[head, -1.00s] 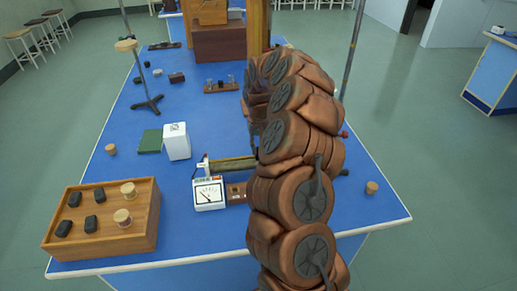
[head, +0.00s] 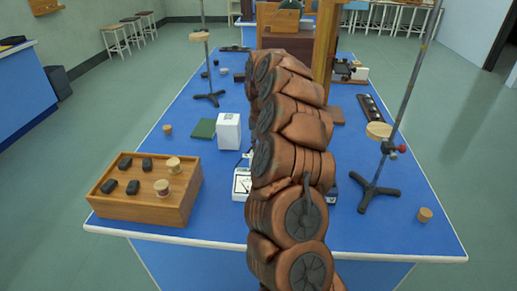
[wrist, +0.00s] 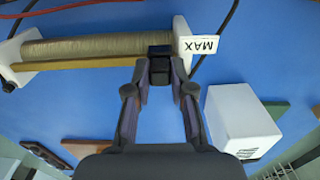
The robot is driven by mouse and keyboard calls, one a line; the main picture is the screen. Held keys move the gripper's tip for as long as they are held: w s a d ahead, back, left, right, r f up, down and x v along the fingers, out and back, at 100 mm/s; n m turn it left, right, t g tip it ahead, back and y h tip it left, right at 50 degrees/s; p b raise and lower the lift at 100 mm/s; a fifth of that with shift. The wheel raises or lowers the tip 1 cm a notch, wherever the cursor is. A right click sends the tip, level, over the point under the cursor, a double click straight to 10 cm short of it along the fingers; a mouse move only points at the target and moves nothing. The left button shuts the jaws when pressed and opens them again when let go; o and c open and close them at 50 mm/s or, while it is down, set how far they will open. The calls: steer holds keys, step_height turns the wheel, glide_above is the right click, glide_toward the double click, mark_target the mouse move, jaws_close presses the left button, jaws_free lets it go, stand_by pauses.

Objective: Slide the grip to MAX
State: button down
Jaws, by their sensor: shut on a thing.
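In the wrist view a rheostat, a wire-wound coil (wrist: 95,46) between white end blocks, lies across the top. The end block at the right has a MAX label (wrist: 198,45), upside down in this view. The black sliding grip (wrist: 160,51) sits on the bar at that end, beside the MAX block; whether it touches the block I cannot tell. My gripper (wrist: 160,75) is shut on the grip, with a finger on either side. In the head view my arm hides the gripper, the grip and most of the rheostat.
A white box (wrist: 240,122) stands right of my gripper in the wrist view; it also shows in the head view (head: 229,131). A meter (head: 241,184) is partly hidden by my arm. A wooden tray (head: 180,208) stands front left, a stand (head: 374,196) right. Dark cables run near the rheostat.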

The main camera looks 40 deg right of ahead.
steer(key=shift+w+a+r, duration=0.1)
steer(key=shift+w+r, duration=0.05)
steer(key=c, duration=1)
jaws_free()
steer(key=shift+w+a, duration=0.1)
steer(key=shift+r, duration=0.4)
step_height(320, 180, up, 11)
